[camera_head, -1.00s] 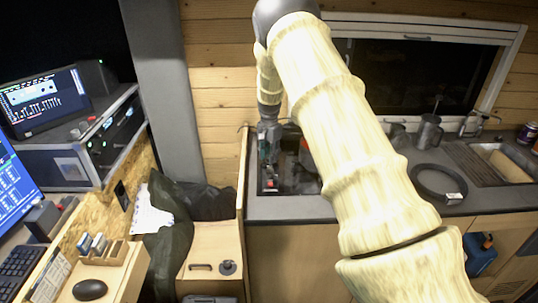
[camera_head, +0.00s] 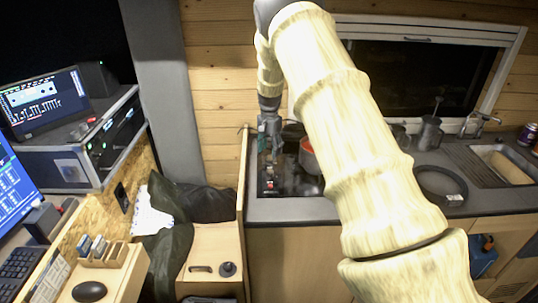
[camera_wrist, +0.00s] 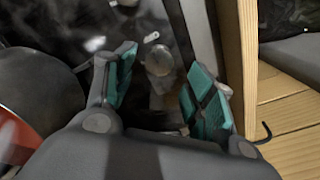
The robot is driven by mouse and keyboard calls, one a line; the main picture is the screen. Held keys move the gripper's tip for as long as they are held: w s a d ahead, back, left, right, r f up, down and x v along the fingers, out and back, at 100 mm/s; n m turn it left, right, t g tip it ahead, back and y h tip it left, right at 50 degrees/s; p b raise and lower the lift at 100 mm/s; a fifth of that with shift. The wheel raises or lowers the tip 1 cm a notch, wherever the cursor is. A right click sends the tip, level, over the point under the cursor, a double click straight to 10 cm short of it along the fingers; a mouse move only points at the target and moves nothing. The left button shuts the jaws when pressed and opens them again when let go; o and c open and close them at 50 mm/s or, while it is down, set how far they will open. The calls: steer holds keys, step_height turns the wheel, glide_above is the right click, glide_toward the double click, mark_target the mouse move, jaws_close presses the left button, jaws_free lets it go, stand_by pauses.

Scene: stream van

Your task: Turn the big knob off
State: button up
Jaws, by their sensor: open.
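In the wrist view a round grey knob (camera_wrist: 158,60) shows between and just beyond my two teal-padded fingers; I take it for the big knob. My gripper (camera_wrist: 163,72) is open, its fingers on either side of the knob in the picture. I cannot tell whether they touch it. In the head view my gripper (camera_head: 270,152) points down over the left part of the dark stove top (camera_head: 290,186). The knob cannot be made out clearly there.
A red pot (camera_head: 308,155) stands on the stove right of my gripper. A wooden panel edge (camera_head: 242,175) rises close on the left. A dark pan (camera_head: 440,184) lies farther right on the counter, before the sink (camera_head: 503,165).

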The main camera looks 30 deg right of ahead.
mark_target(269, 157)
step_height(269, 157, up, 9)
steer(key=shift+f, duration=0.2)
stand_by(0.3)
steer(key=shift+a, duration=0.1)
